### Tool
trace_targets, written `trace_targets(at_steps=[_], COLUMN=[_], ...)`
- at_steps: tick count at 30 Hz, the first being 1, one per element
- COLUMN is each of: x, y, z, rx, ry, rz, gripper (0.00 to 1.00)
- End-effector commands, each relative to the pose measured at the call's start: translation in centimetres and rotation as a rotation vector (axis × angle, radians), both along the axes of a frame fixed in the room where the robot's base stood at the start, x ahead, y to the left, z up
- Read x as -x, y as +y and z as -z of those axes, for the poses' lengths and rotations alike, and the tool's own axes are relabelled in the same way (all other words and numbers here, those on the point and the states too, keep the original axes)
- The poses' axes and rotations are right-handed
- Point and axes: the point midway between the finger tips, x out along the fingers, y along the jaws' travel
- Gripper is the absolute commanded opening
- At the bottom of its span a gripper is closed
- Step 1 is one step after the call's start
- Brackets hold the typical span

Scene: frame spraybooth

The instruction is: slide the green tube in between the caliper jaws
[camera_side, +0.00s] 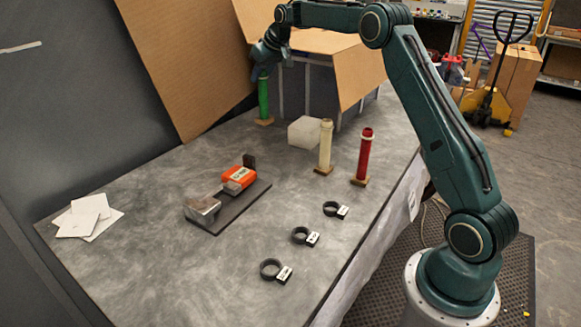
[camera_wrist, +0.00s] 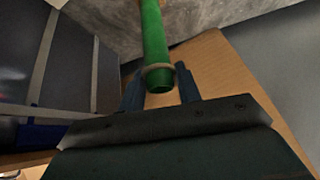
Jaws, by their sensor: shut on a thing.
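The green tube (camera_side: 263,98) stands upright on a small wooden base at the back of the table. It also shows in the wrist view (camera_wrist: 154,40), with a pale ring near its top end. My gripper (camera_side: 262,74) is shut on the tube near its top; in the wrist view its two fingers (camera_wrist: 160,90) lie on either side of the tube. The caliper (camera_side: 228,200) lies on the table at the middle left: a dark plate with a metal block (camera_side: 202,208) at the near end, and an orange labelled body (camera_side: 238,179) with a dark upright piece (camera_side: 249,161) behind it.
A cream tube (camera_side: 325,146) and a red tube (camera_side: 364,156) stand on wooden bases right of centre. A white block (camera_side: 304,132) sits behind them. Several black rings with tags (camera_side: 301,236) lie in front. White cards (camera_side: 88,217) lie at left. Cardboard panels (camera_side: 185,60) rise behind.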

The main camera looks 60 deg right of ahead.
Motion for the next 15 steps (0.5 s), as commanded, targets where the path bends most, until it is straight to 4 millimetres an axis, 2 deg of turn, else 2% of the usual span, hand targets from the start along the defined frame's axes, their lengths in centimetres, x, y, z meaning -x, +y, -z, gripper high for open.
trace_targets(at_steps=[5,8,11,15], x=[0.0,-0.1,-0.1,0.0], y=[0.5,1.6,3.3,6.9], z=[0.0,0.1,0.2,0.5], rx=[0.0,0.001,0.001,-0.001], ry=[-0.001,-0.001,-0.002,-0.001], rz=[-0.019,-0.057,-0.119,-0.247], gripper=[0.0,0.0,0.0,0.0])
